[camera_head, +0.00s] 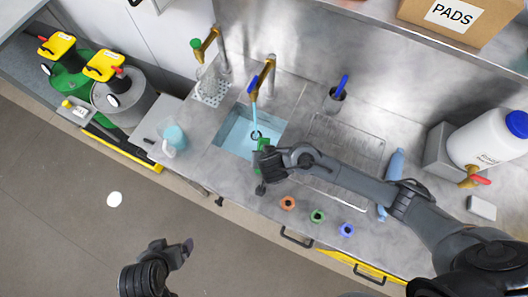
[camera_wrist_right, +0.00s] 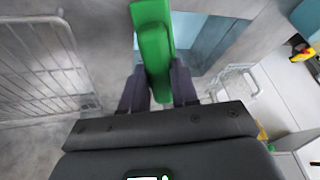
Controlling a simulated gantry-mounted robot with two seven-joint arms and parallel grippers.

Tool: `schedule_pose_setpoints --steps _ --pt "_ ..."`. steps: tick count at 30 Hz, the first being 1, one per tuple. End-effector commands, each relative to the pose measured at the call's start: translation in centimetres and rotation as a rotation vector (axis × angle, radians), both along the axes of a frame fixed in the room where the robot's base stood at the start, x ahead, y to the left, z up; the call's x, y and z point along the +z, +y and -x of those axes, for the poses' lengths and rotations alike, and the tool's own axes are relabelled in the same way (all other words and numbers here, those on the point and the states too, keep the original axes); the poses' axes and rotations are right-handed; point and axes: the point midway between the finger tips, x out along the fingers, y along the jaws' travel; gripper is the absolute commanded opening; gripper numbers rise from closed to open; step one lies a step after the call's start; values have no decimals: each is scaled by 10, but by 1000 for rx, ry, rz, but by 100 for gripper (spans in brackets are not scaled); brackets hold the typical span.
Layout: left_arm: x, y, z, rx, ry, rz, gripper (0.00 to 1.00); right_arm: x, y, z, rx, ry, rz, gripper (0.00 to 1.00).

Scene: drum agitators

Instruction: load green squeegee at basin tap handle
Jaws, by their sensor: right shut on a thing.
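The green squeegee (camera_head: 262,147) is held by my right gripper (camera_head: 266,158) at the front right edge of the water-filled basin (camera_head: 229,139). In the right wrist view, my right gripper (camera_wrist_right: 160,90) is shut on the green squeegee (camera_wrist_right: 153,45), a finger on each side. The basin tap (camera_head: 268,72) has a blue handle (camera_head: 253,86), and water runs from it. A second tap (camera_head: 211,40) further left has a green handle (camera_head: 196,43). My left gripper (camera_head: 178,246) is over the floor in front of the counter, empty, its fingers apart.
A drying rack (camera_head: 345,145) lies right of the basin. Orange, green and blue rings (camera_head: 317,216) lie near the counter's front edge. A white jug (camera_head: 490,140) stands far right, drums (camera_head: 125,95) far left.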

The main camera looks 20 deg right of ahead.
Motion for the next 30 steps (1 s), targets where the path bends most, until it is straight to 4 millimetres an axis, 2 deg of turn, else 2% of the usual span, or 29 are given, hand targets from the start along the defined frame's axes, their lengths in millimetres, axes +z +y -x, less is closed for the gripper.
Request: schedule_pose_setpoints --steps 13,30 --pt "-15 0 0 1 -1 0 94 -9 -5 -42 0 -1 -2 0" --pt "-44 0 0 1 1 0 94 -20 -14 -96 -1 0 -2 0"
